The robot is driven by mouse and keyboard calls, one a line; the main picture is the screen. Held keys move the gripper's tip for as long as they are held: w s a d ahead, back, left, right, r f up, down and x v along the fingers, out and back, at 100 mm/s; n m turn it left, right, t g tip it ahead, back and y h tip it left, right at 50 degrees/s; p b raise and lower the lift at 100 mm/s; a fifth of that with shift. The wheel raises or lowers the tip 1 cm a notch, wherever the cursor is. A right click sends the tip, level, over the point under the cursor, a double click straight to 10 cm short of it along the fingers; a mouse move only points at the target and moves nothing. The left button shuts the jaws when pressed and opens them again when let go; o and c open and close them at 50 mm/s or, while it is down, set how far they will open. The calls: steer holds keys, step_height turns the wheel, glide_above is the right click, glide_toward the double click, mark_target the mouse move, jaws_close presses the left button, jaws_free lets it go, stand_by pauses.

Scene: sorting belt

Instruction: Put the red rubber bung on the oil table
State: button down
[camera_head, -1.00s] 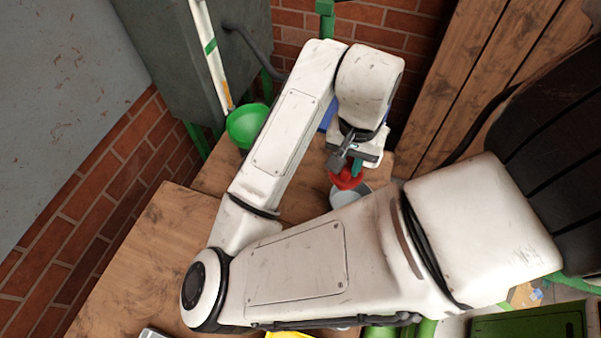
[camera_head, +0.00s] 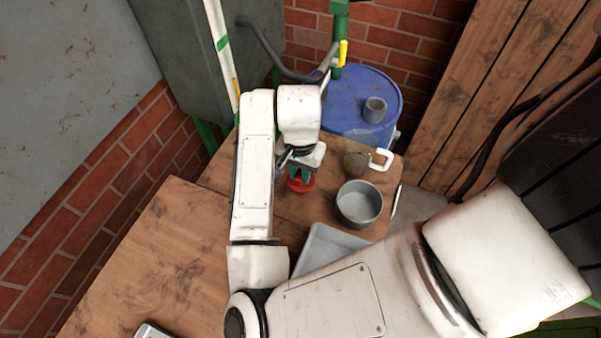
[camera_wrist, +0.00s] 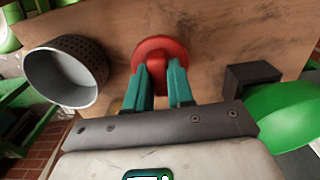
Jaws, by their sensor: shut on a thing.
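The red rubber bung (camera_head: 300,186) is between the teal fingers of my gripper (camera_head: 300,175), over the far part of the wooden table (camera_head: 160,245). In the wrist view the bung (camera_wrist: 160,50) shows as a round red disc at the tips of my gripper (camera_wrist: 160,82), which is shut on it. The wooden table top (camera_wrist: 215,40) lies behind it. I cannot tell whether the bung touches the wood. No label shows which surface is the oil table.
A grey tray (camera_head: 322,245) lies nearer. A blue drum (camera_head: 345,92) stands behind. The wrist view shows a dark block (camera_wrist: 252,76) and a green rounded object (camera_wrist: 285,118) at right.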

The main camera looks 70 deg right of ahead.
steer(key=shift+f, duration=0.7)
steer(key=shift+f, duration=0.1)
steer(key=shift+f, duration=0.15)
steer(key=c, duration=1)
jaws_free()
step_height(320, 180, up, 12)
steer(key=shift+r+p, duration=0.25)
steer(key=shift+p, duration=0.4)
